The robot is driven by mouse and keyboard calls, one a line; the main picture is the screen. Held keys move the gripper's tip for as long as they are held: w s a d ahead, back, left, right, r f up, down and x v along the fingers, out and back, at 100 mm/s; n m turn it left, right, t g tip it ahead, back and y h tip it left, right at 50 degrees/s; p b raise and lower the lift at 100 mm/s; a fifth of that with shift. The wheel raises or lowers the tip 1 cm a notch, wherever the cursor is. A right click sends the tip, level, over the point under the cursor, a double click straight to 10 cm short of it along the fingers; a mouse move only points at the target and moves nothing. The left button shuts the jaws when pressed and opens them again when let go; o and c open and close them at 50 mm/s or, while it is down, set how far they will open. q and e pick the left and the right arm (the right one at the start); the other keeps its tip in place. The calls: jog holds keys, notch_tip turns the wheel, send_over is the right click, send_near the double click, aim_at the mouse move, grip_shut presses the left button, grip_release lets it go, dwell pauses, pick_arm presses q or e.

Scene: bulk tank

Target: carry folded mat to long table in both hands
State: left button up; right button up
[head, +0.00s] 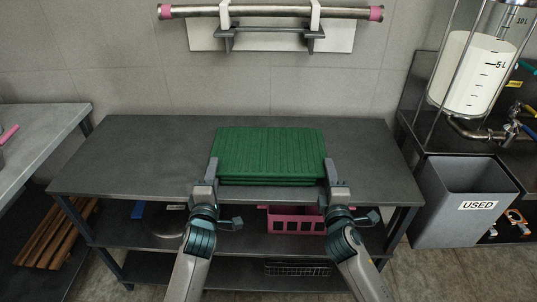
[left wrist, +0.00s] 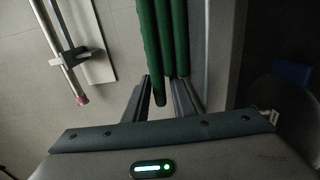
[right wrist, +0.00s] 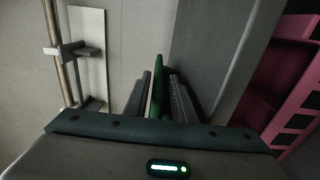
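A green folded mat (head: 268,152), in several flat layers, lies on the dark grey table (head: 130,160) below the wall rack. My left gripper (head: 210,172) is at the mat's left end. In the left wrist view its fingers stand either side of a mat layer (left wrist: 158,95), with narrow gaps beside it. My right gripper (head: 332,173) is at the mat's right end. In the right wrist view the mat's edge (right wrist: 158,85) shows between its fingers, with a thin gap. Both grippers look open around the mat; contact deeper in is hard to see.
A pink crate (head: 295,222) and a black wire basket (head: 298,268) stand on shelves below. A grey bin marked USED (head: 462,195) is at right, under a white tank (head: 472,75). Another table (head: 40,135) is at left. The tabletop beside the mat is clear.

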pick_arm(q)
jog(key=shift+w, duration=0.7)
pick_arm(e)
jog(key=shift+w, duration=0.7)
pick_arm(q)
grip_shut()
pick_arm(e)
grip_shut()
pick_arm(q)
jog(key=shift+r, duration=0.1)
